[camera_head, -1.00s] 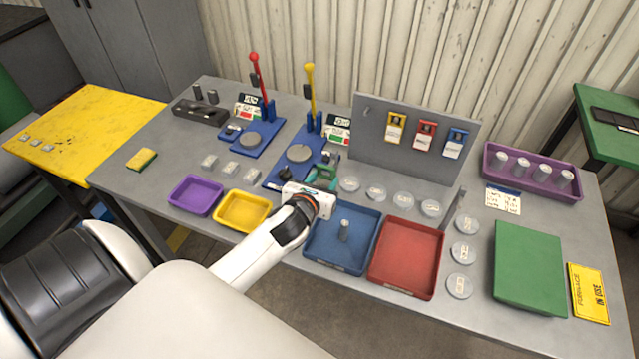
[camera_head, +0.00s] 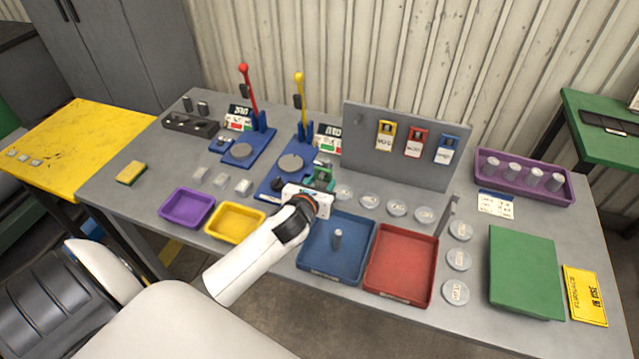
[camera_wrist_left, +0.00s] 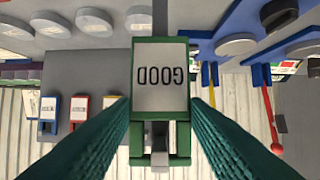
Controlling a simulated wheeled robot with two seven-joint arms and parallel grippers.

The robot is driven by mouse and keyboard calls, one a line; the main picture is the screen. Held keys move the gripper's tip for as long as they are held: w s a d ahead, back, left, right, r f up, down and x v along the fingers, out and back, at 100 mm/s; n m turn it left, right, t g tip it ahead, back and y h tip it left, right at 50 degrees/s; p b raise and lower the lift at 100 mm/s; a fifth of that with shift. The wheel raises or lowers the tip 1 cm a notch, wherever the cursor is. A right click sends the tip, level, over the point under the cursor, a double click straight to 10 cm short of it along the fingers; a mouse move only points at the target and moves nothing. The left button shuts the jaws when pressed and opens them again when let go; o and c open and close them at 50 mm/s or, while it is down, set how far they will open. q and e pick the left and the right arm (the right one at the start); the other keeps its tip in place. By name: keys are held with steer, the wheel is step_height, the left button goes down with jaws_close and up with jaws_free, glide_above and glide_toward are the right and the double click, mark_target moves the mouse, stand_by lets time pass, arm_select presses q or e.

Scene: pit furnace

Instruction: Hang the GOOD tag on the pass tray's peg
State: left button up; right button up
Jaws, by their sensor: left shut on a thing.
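The green-framed GOOD tag (camera_wrist_left: 162,85) is between the fingers of my left gripper (camera_wrist_left: 160,135), its lettering upside down in the left wrist view. In the head view, my left gripper (camera_head: 318,190) is shut on the tag (camera_head: 321,179), above the table just behind the blue tray (camera_head: 312,262). A thin grey post (camera_head: 447,215) rises by the back right corner of the red tray (camera_head: 382,289). No label tells me which tray is the pass tray. My right gripper is out of view.
A grey board (camera_head: 395,165) carries yellow (camera_head: 385,135), red (camera_head: 414,142) and blue (camera_head: 446,149) tags, with a bare hook at its left. Several clear round dishes (camera_head: 397,207) lie near the trays. Two blue lever presses (camera_head: 247,150) stand behind. A yellow tray (camera_head: 235,235) is left of my gripper.

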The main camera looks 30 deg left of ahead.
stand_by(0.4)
arm_select(q)
steer(key=o, duration=1)
steer(key=shift+s, duration=0.1)
